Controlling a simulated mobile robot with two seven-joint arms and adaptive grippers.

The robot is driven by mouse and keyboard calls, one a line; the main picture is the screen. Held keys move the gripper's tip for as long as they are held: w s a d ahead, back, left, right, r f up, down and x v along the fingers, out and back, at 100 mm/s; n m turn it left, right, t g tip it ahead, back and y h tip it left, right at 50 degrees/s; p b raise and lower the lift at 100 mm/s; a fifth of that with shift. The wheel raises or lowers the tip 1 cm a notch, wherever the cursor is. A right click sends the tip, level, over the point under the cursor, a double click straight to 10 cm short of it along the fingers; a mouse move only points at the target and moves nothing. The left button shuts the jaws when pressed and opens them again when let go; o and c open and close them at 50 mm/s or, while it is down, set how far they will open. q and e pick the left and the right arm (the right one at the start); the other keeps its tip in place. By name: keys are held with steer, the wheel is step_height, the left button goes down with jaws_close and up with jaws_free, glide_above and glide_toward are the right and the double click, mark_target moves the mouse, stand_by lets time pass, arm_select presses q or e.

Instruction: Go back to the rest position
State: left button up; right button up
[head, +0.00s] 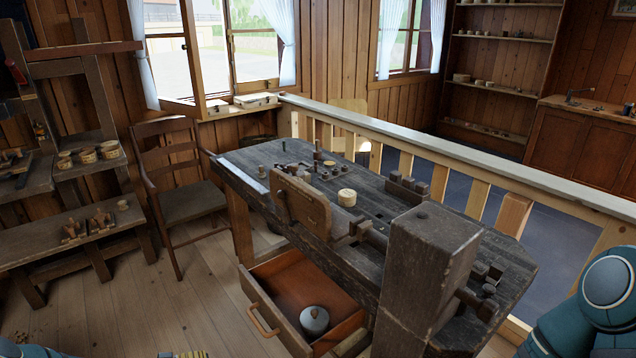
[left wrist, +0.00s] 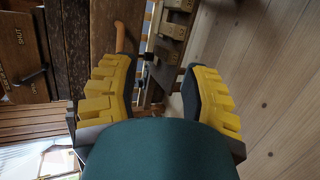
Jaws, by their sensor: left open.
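My left gripper (left wrist: 156,75) is open, its two yellow-padded fingers well apart in the left wrist view with nothing held between them. A small yellow part of it shows at the bottom edge of the head view, left of the drawer. The teal links of my right arm are at the lower right of the head view; its gripper is out of sight. The workbench (head: 270,172) stands in the middle, with a pale round spool (head: 347,197) on top. Its drawer (head: 283,326) is pulled open and holds a grey lidded round pot (head: 314,320).
A wooden chair (head: 190,205) stands left of the bench. Shelves (head: 65,172) with turned pieces line the left wall. A railing (head: 440,150) runs behind the bench. The floor (head: 150,300) left of the drawer is mostly clear.

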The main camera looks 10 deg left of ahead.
arm_select(q)
steer(key=s+d+f+m+g+y, duration=0.15)
steer(key=d+g, duration=0.35)
steer(key=d, duration=0.8)
steer(key=s+d+r+m+y, duration=0.2)
steer(key=s+d, duration=0.3)
steer(key=d, duration=0.3)
steer(key=s+d+r+m+g+y, duration=0.1)
steer(key=s+d+r+m+y, duration=0.2)
steer(key=d, duration=0.6)
steer(key=shift+s+m+y, duration=0.35)
steer(key=shift+s+m, duration=0.1)
steer(key=shift+s, duration=0.4)
